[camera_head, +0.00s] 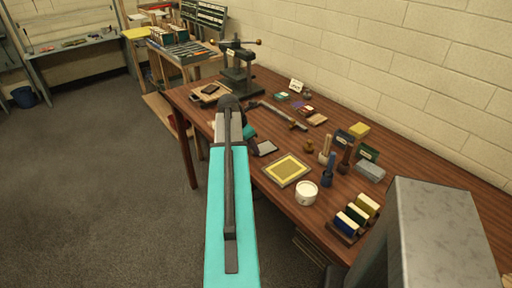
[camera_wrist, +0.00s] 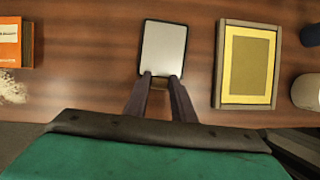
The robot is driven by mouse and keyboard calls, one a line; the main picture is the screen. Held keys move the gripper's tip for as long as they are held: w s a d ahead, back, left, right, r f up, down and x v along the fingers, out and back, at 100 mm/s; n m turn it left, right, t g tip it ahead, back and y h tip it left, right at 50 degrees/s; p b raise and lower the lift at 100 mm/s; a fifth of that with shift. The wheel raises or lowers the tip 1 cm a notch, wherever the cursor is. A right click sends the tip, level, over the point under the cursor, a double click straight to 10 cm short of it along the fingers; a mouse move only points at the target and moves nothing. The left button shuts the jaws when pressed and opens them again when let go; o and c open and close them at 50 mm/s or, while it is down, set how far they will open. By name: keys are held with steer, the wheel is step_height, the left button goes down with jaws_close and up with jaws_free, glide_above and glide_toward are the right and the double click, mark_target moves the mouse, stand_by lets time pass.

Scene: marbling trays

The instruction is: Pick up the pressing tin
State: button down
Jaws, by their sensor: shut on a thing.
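A flat, rectangular thing with a pale silver face and dark rim, which I take for the pressing tin (camera_wrist: 163,46), is ahead of my gripper (camera_wrist: 160,80) in the wrist view. Both fingertips close on its near edge, where a small brownish part shows between them. The tin also shows in the head view (camera_head: 267,148), just right of my arm. My gripper is largely hidden behind the arm there. I cannot tell whether the tin touches the table or is slightly above it.
On the wooden table (camera_head: 225,118), a yellow framed panel (camera_head: 287,170) lies right of the tin, with a white tub (camera_head: 306,193) nearby. An orange box (camera_wrist: 10,43) stands left in the wrist view. Several bottles and blocks crowd the right; a dark press (camera_head: 237,75) stands behind.

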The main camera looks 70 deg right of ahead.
steer(key=shift+r+b, duration=0.5)
steer(key=shift+r, duration=0.9)
steer(key=w+a+r+b, duration=0.2)
steer(key=w+a, duration=0.6)
steer(key=w, duration=0.5)
steer(key=shift+w+a+b, duration=0.25)
steer(key=shift+w+b, duration=0.05)
steer(key=shift+b, duration=0.25)
